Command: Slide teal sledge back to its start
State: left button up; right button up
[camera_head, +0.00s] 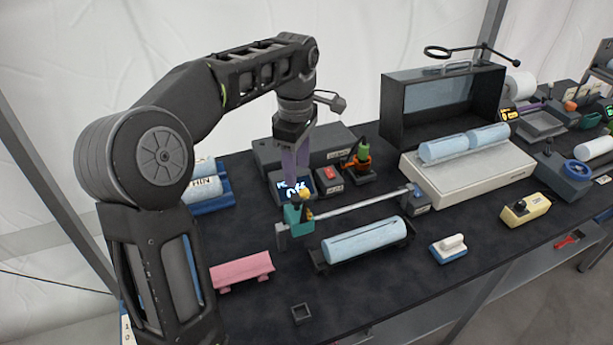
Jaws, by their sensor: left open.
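The teal sledge (297,219) sits near the left end of a pale rail (360,203). A small yellow and dark knob (304,198) stands on top of it. My left gripper (297,170), with purple fingers, points down over the table, just above the sledge and its knob in the picture. It is open and holds nothing visible. Its fingers partly cover the display behind, and I cannot tell the exact gap between the fingertips and the knob. My right gripper is not in view.
A light blue roll (363,240) lies in a black tray in front of the rail. A pink bench-like piece (242,271) is at front left. A red-button box (329,179) and orange-green tool (360,158) stand behind the rail.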

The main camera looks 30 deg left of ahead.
aim_at(297, 196)
pick_arm(q)
jog(key=shift+s+d+r, duration=0.1)
jog(key=shift+s+r, duration=0.05)
jog(key=shift+s, duration=0.25)
jog(key=shift+w+f, duration=0.15)
jog(key=shift+f, duration=0.35)
notch_tip(297, 196, down, 7)
grip_shut()
dwell(0.4)
dwell(0.9)
